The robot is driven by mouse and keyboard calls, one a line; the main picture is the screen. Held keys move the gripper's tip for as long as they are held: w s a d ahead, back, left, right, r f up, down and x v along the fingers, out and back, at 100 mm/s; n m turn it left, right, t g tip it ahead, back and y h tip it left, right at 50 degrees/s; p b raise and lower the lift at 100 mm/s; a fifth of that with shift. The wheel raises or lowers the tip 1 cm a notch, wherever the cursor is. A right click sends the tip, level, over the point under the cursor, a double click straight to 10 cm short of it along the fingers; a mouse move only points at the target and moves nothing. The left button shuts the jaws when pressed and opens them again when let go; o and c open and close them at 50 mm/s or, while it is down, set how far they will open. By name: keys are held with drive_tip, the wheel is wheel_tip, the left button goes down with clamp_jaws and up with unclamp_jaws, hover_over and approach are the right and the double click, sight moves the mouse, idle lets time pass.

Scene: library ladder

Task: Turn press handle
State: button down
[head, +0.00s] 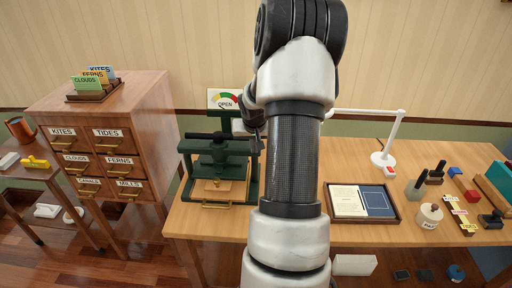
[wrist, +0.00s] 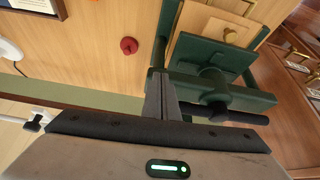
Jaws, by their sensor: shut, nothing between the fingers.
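The green press (head: 250,185) stands on the left part of the wooden table, with a brass-handled board in its base. Its black press handle (head: 205,135) is a bar lying across the top, roughly left to right in the head view. In the wrist view the handle (wrist: 238,115) runs across the green crossbeam, right of the fingers. My gripper (wrist: 161,76) is shut and empty, close beside the handle's near end; I cannot tell whether they touch. In the head view my arm hides part of the gripper and the press's right side. A dial sign reading OPEN (head: 224,104) stands behind the press.
A wooden drawer cabinet (head: 150,110) stands left of the table. Right of my arm are a tray with a book (head: 361,203), a white lamp (head: 385,160) and several stamps. A red knob (wrist: 129,45) shows on the table in the wrist view.

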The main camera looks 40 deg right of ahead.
drive_tip(key=v, duration=1)
drive_tip(key=shift+s, duration=0.4)
drive_tip(key=shift+f, duration=0.1)
drive_tip(key=w+a+r+n+y, duration=0.1)
drive_tip(key=a+r, duration=0.2)
drive_tip(key=a, duration=0.7)
drive_tip(key=w+a+r+n+t, duration=0.1)
drive_tip(key=a+r+n, duration=0.15)
drive_tip(key=a, duration=0.75)
drive_tip(key=w+a+r+n+y, duration=0.1)
drive_tip(key=a+r, duration=0.2)
drive_tip(key=a, duration=0.7)
drive_tip(key=s+a+r+n+y, duration=0.1)
drive_tip(key=s+a+r, duration=0.2)
drive_tip(key=s+a, duration=0.3)
drive_tip(key=s+n, duration=0.3)
drive_tip(key=s, duration=1.1)
drive_tip(key=shift+s+r+t, duration=0.2)
drive_tip(key=shift+r+t, duration=0.2)
drive_tip(key=shift+r, duration=0.1)
drive_tip(key=shift+w+d, duration=0.1)
drive_tip(key=c, duration=2.5)
unclamp_jaws()
